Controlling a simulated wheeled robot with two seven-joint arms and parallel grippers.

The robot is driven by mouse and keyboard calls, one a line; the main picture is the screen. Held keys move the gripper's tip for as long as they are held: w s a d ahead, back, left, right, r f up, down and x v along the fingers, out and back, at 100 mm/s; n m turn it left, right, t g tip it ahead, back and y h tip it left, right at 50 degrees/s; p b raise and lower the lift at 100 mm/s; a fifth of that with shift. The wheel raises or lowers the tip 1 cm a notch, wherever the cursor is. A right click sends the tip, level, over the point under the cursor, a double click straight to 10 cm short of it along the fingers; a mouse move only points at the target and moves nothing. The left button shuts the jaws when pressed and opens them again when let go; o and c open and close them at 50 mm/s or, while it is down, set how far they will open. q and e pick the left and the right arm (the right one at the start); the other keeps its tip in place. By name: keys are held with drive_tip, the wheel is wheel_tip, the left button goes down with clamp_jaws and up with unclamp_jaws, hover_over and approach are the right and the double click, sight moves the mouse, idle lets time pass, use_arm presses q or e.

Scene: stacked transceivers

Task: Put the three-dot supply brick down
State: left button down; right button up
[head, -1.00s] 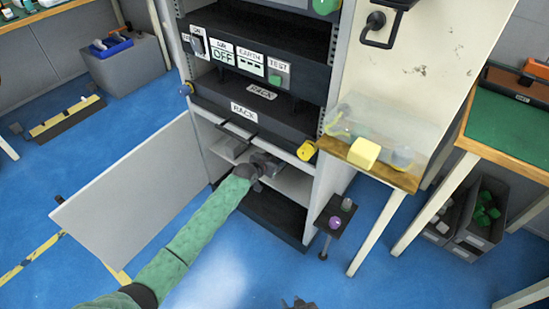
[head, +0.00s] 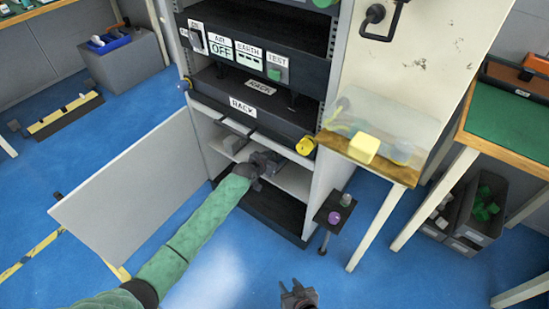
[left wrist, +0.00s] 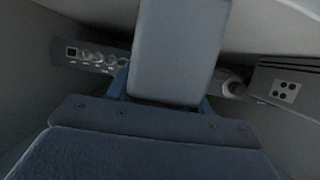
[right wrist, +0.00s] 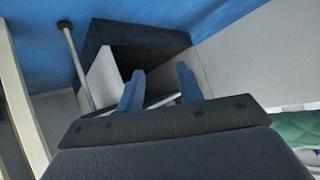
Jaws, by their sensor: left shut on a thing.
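My left gripper (head: 264,163) is inside the open lower compartment of the rack cabinet, at the shelf (head: 292,180). In the left wrist view it is shut on a plain grey brick (left wrist: 178,50), between blue fingers mostly hidden behind it. The brick's dot marks do not show, and I cannot tell whether it touches the shelf. In the left wrist view, a grey face with four-dot marking (left wrist: 285,92) is at the right. My right gripper (head: 298,296) is open and empty, low in the head view.
The cabinet door (head: 130,190) stands open at the left. A panel with sockets or knobs (left wrist: 95,58) is at the left in the left wrist view. A small dark stand (head: 334,211) with a purple knob is right of the cabinet. Blue floor in front is clear.

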use_arm(q)
drive_tip(key=shift+r, duration=0.1)
drive_tip(key=c, duration=0.6)
unclamp_jaws()
use_arm(e)
drive_tip(key=shift+w+r, duration=0.35)
drive_tip(key=shift+r, duration=0.05)
